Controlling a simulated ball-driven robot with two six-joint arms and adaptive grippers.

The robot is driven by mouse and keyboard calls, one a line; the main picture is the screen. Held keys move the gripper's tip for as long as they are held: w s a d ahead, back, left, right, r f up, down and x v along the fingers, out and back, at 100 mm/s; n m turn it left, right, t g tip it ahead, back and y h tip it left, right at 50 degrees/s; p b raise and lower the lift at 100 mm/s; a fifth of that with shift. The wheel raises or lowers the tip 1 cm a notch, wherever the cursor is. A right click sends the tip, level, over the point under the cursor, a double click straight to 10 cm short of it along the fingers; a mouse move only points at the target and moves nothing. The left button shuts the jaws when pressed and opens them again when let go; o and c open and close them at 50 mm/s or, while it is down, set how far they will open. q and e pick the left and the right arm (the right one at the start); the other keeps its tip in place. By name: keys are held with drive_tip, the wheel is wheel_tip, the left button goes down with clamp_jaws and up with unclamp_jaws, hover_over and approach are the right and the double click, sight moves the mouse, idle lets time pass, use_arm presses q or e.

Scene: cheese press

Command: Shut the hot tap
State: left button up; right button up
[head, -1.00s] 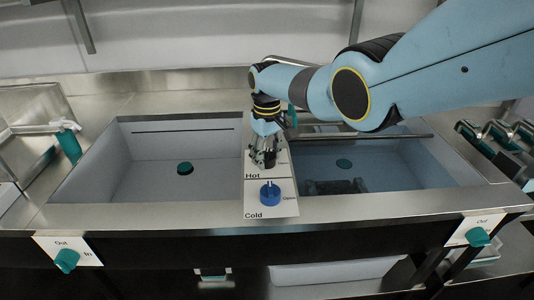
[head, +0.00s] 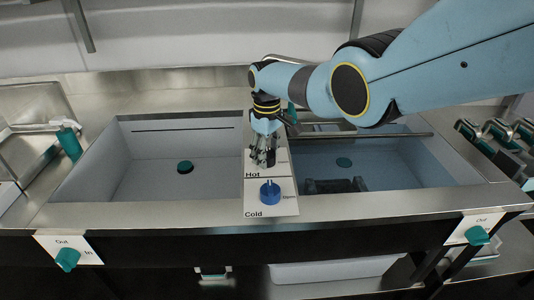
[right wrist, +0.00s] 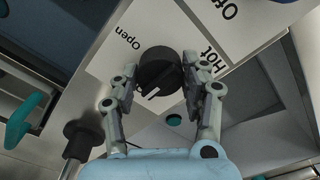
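The hot tap (right wrist: 159,70) is a round black knob with a white pointer mark, on the white panel (right wrist: 105,68) between the two basins. In the right wrist view its mark points down and left, toward my gripper. My right gripper (right wrist: 158,76) has one finger on each side of the knob, with the pads close against it. In the head view the right gripper (head: 263,160) reaches down just behind the "Hot" label and hides most of the tap. My left gripper is not in view.
The blue cold tap (head: 270,192) stands just in front on the same panel. A left basin (head: 140,165) and a right basin (head: 415,165) flank it. Teal drain knobs (head: 67,259) and (head: 478,235) stick out from the front.

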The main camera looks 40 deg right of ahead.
sight(267, 151)
drive_tip(key=o, duration=0.4)
drive_tip(key=shift+r, duration=0.15)
wheel_tip(267, 151, up, 12)
idle(0.3)
drive_tip(key=shift+f, duration=0.2)
idle(0.3)
